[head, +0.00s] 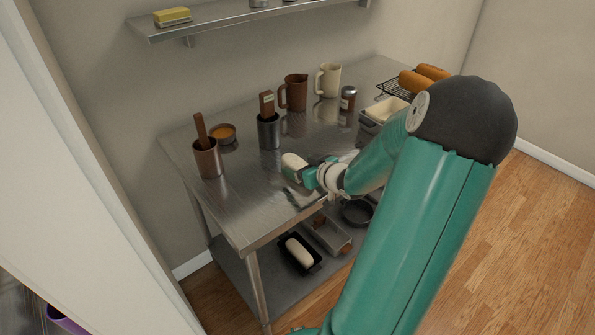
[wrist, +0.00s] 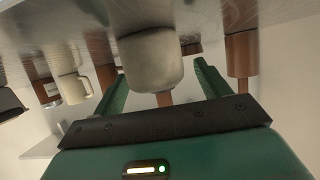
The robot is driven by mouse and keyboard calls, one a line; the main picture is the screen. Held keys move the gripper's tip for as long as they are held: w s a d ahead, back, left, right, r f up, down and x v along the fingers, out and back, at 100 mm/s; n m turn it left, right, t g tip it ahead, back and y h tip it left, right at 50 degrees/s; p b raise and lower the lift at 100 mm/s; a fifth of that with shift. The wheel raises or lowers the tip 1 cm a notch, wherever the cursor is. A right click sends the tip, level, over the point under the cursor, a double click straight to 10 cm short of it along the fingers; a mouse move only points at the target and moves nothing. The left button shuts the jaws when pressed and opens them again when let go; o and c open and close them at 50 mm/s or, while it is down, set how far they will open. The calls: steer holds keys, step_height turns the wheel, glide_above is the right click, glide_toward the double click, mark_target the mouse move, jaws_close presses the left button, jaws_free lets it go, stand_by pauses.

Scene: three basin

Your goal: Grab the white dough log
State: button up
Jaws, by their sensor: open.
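A white dough log (head: 293,161) lies on the steel table, partly hidden by my gripper (head: 305,174). In the wrist view, which looks upside down, its pale rounded end (wrist: 150,62) sits between the two green fingers of my gripper (wrist: 160,72). The fingers are open, with a visible gap on both sides of the log. Another white dough log (head: 299,252) lies in a black loaf pan (head: 312,262) on the lower shelf.
A dark cup (head: 269,131) with a brown block stands behind the log. A brown cup (head: 208,160) stands left, near a small bowl (head: 223,133). Jugs (head: 295,92), a shaker (head: 347,99) and a pale pan (head: 386,108) stand behind. The table's front left is clear.

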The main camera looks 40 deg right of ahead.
steer(key=shift+w+f, duration=0.2)
steer(key=shift+w, duration=0.25)
steer(key=c, duration=1.2)
steer(key=shift+r, duration=0.1)
